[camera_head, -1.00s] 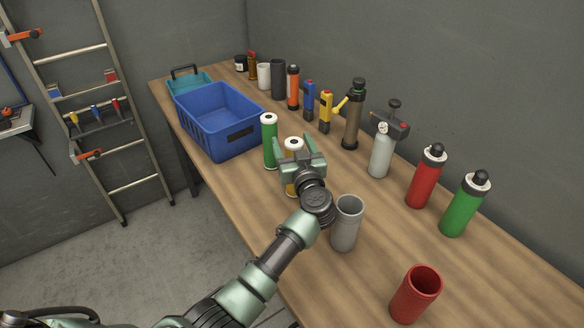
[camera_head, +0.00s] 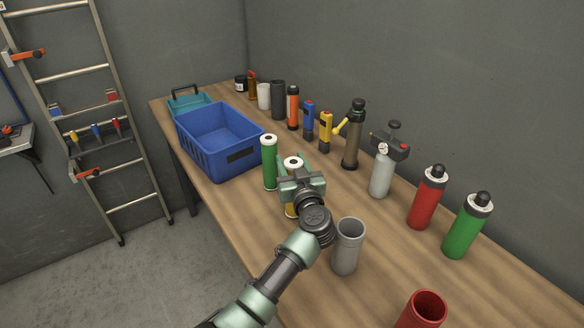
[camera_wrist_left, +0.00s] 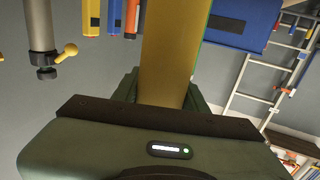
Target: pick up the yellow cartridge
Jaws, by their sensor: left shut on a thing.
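The yellow cartridge (camera_head: 290,211) has a white top with a dark centre and stands upright among the things on the wooden bench, partly hidden behind my gripper. My left gripper (camera_head: 296,178) is shut on it. In the left wrist view the yellow cartridge (camera_wrist_left: 170,60) rises large between the jaws. I cannot tell whether its base touches the bench. My right gripper is not in view.
A green cartridge (camera_head: 269,165) stands close at the left, with a blue crate (camera_head: 210,155) beyond it. A grey cup (camera_head: 346,250) stands near my wrist, a red cup (camera_head: 422,315) nearer. Bottles and tools line the wall side. Bare bench lies between.

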